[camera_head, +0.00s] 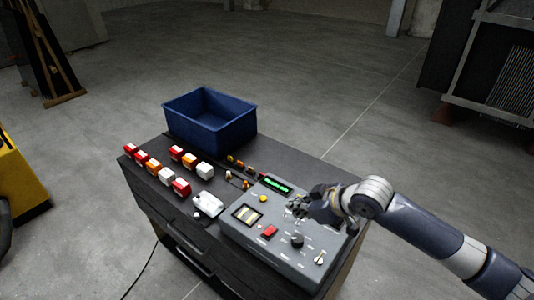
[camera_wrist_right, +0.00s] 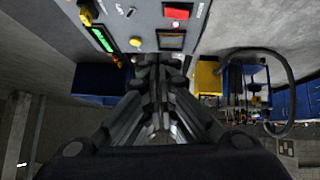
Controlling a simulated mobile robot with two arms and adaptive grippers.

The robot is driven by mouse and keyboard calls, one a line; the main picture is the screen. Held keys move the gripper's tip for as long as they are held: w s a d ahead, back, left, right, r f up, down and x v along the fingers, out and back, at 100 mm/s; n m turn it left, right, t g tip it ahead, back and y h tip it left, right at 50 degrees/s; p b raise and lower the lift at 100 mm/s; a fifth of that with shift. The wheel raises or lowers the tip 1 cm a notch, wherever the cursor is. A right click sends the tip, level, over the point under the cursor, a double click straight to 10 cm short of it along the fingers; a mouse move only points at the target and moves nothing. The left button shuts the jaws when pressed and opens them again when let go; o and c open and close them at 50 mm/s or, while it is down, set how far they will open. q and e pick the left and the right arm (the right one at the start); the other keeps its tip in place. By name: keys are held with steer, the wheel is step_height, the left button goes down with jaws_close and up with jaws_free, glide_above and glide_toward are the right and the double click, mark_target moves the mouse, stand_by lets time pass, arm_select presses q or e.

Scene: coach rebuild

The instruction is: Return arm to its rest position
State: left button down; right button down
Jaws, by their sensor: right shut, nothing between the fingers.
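My right arm comes in from the right in the head view. Its gripper (camera_head: 298,209) is over the grey control panel (camera_head: 275,255), near the panel's upper right part. In the right wrist view the gripper (camera_wrist_right: 160,62) has its fingers together, with nothing between them. The panel (camera_wrist_right: 215,15) lies beyond the fingertips there. It carries a green display (camera_head: 277,185), a yellow button (camera_head: 263,198), a red switch (camera_head: 269,231) and a black knob (camera_head: 297,241). I cannot tell whether the fingertips touch the panel. My left gripper is not in view.
The panel rests on a dark cabinet (camera_head: 150,205). A blue bin (camera_head: 210,139) stands at its back. Several red, orange and white blocks (camera_head: 176,153) sit in rows at the left, near a white piece (camera_head: 208,204). Open floor lies behind the cabinet.

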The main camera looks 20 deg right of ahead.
steer(key=s+a+f+m+g, duration=0.1)
steer(key=s+a+f, duration=0.25)
steer(key=s, duration=0.25)
steer(key=s+a+f+g, duration=0.1)
steer(key=s+a+f, duration=0.2)
steer(key=s+f, duration=0.15)
steer(key=s+d+f+m+g+h, duration=0.1)
steer(key=s+d+f+m+h, duration=0.15)
steer(key=s, duration=0.65)
steer(key=s+d+f+m+g+h, duration=0.1)
steer(key=s+d+f+m+h, duration=0.15)
steer(key=s, duration=0.55)
step_height(320, 180, down, 30)
steer(key=s+g+b, duration=0.1)
steer(key=b, duration=0.5)
steer(key=s+d+f+g+b, duration=0.1)
steer(key=s+f+b, duration=0.1)
steer(key=s+f, duration=0.6)
steer(key=s+d+f+b, duration=0.2)
steer(key=s+f, duration=0.7)
steer(key=f, duration=0.5)
steer(key=shift+s+d+g+b, duration=0.2)
steer(key=shift+d+g+b, duration=0.05)
steer(key=shift+g+b, duration=0.15)
steer(key=shift+f, duration=0.1)
